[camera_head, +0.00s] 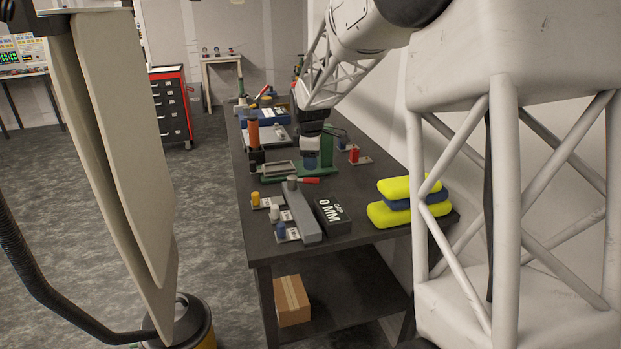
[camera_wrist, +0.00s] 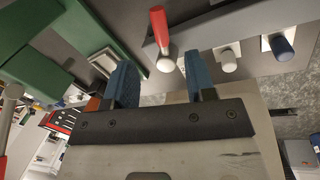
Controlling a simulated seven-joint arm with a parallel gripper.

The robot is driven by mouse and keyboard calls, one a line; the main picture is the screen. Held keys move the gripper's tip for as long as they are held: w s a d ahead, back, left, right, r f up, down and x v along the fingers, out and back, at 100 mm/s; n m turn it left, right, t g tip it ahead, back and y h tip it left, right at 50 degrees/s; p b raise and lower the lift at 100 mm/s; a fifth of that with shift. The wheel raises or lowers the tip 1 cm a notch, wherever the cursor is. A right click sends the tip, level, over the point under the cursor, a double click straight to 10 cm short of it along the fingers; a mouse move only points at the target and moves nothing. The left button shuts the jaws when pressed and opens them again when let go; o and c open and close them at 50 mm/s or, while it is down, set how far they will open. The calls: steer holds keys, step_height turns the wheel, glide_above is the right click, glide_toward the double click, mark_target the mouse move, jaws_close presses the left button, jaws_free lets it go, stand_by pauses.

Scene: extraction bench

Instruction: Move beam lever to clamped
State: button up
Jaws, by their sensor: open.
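The lever has a red handle (camera_head: 309,180) and a round grey pivot (camera_head: 292,184) at the far end of a long grey beam (camera_head: 303,215) on the bench. In the head view the handle points right, across the beam's line. In the wrist view the red handle (camera_wrist: 158,27) and its pale round end (camera_wrist: 165,63) show just beyond the fingertips, between them in the picture. My gripper (camera_head: 311,160) is beyond the lever, near the green stand. Its blue fingers are apart and empty in the wrist view (camera_wrist: 158,72). I see no contact with the lever.
Yellow (camera_head: 256,198), white (camera_head: 273,212) and blue (camera_head: 281,230) knobs on small plates line the beam's left side. A black block marked "0 MM GAP" (camera_head: 332,215) lies on its right. A green stand (camera_head: 327,148) is beside my gripper. Yellow and blue pads (camera_head: 380,211) lie at right.

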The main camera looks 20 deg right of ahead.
mark_target(303, 183)
steer(key=shift+f, duration=0.15)
steer(key=shift+w+d+f, duration=0.1)
steer(key=shift+w+f, duration=0.15)
steer(key=shift+f, duration=1)
steer(key=shift+w+d+f, duration=0.1)
steer(key=shift+w+f, duration=0.1)
steer(key=shift+f, duration=1)
steer(key=shift+w+d+f, duration=0.1)
steer(key=shift+w+f, duration=0.15)
steer(key=shift+f, duration=1)
steer(key=shift+c, duration=0.2)
jaws_close()
